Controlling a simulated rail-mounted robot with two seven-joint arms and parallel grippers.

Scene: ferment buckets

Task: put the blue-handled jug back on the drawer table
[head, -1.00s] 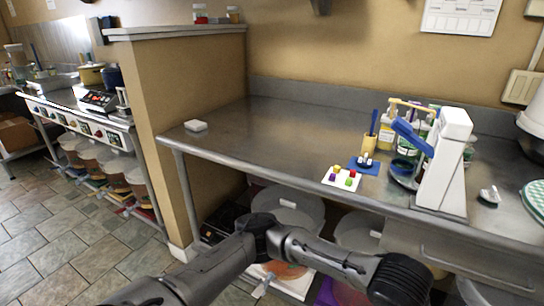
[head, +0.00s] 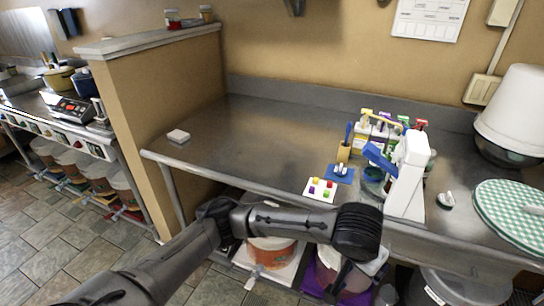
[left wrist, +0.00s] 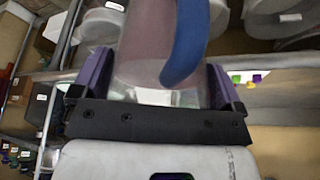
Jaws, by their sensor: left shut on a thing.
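In the left wrist view, my left gripper (left wrist: 160,85) is shut on a see-through jug (left wrist: 148,50) with a curved blue handle (left wrist: 187,45). One purple finger is on each side of it; its top is cut off by the frame. In the head view, my left arm reaches in front of the steel table (head: 240,135), its hand low at the front edge and mostly hidden behind the forearm. The jug is not clear there. A drawer front (head: 455,248) shows under the table's right part.
Buckets stand below.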

